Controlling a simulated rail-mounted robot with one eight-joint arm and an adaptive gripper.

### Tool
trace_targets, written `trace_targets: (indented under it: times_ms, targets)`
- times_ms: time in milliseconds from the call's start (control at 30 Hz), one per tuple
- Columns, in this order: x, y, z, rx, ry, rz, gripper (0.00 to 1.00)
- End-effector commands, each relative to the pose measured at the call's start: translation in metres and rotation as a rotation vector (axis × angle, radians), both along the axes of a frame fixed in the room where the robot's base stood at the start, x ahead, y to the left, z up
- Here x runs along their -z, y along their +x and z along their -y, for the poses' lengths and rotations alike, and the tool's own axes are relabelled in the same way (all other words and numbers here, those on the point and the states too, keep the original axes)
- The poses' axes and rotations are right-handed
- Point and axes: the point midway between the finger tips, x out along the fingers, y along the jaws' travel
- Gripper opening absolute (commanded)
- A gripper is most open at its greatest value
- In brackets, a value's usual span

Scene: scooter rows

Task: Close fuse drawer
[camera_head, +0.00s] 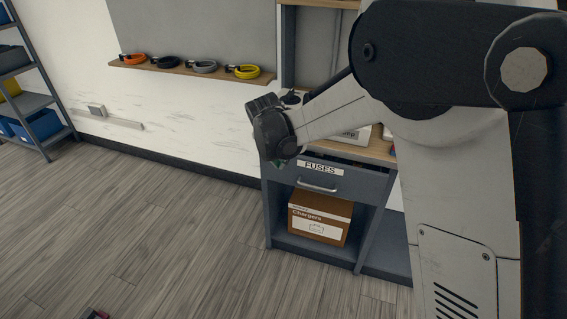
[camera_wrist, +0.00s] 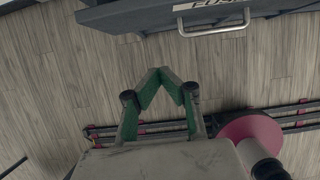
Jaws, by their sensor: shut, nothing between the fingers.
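The fuse drawer (camera_head: 345,186) has a dark grey front with a FUSES label and a silver bar handle (camera_head: 317,187). It sits in the grey bench unit below the wooden top. A dark gap shows above its front, so it looks partly pulled out. In the wrist view, the drawer front (camera_wrist: 150,16) and handle (camera_wrist: 213,28) are at the top edge. My gripper (camera_wrist: 162,76) is shut and empty, its green fingers pointing toward the drawer front, apart from it. In the head view, my wrist covers the drawer's upper left corner and mostly hides the fingers.
A cardboard box (camera_head: 318,217) labelled Chargers stands on the shelf below the drawer. A wall ledge (camera_head: 190,74) holds several coiled cables. A shelving rack (camera_head: 35,103) with bins stands at far left. A rail (camera_wrist: 290,118) crosses the floor. The wooden floor (camera_head: 130,210) at left is mostly clear.

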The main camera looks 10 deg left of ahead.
Motion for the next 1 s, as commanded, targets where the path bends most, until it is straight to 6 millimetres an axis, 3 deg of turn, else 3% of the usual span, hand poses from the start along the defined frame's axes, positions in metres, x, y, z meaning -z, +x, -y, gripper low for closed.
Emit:
trace_targets:
  times_ms: [167,667,800,1000]
  targets:
    - [0.014,0.004,0.002,0.000,-0.001,0.009,0.00]
    - [0.098,0.037,0.008,0.001,0.000,0.008,0.00]
    - [0.095,0.057,0.011,0.001,0.000,0.008,0.00]
    - [0.094,0.072,0.014,0.000,0.000,0.008,0.00]
